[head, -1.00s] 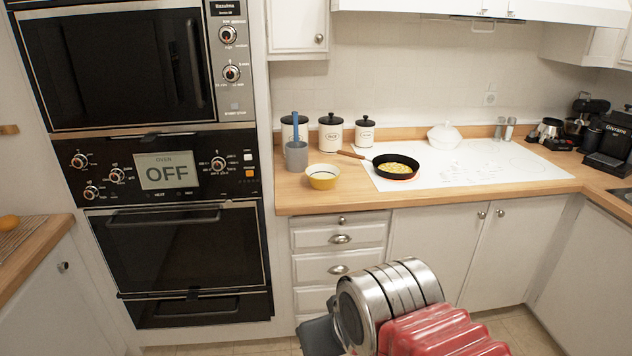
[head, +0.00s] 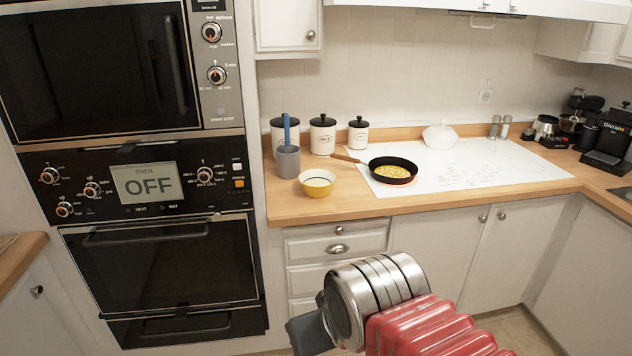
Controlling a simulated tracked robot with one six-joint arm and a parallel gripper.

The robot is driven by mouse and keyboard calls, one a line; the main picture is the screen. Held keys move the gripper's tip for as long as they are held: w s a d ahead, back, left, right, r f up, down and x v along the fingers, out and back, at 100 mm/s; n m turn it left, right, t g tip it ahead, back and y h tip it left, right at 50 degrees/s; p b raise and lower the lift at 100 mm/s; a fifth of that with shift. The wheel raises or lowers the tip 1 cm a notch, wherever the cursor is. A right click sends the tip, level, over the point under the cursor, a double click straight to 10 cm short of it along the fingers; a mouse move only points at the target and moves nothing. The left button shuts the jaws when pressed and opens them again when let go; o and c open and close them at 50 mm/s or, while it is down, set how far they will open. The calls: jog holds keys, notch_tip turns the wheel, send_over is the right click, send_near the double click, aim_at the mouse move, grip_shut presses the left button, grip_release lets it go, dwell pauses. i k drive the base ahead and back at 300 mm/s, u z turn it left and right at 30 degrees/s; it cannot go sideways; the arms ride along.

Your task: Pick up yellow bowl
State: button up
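The yellow bowl (head: 317,187) has a pale rim and inside. It stands upright on the wooden counter, near the front edge at the counter's left end. My gripper (head: 308,335) shows as a dark grey part at the bottom of the head view, at the end of my silver and red arm. It is in front of the drawers, below and apart from the bowl. Its fingers are mostly hidden behind my arm, so I cannot tell their opening.
A grey cup with a blue handle (head: 287,160) stands just behind the bowl. A black pan (head: 393,172) with yellow food sits to the right on the white cooktop (head: 480,170). White canisters (head: 323,137) stand behind. The black oven (head: 160,265) is left of the counter.

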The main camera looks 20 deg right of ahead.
aim_at(315, 183)
jog(key=i, duration=1.35)
jog(key=u, duration=0.05)
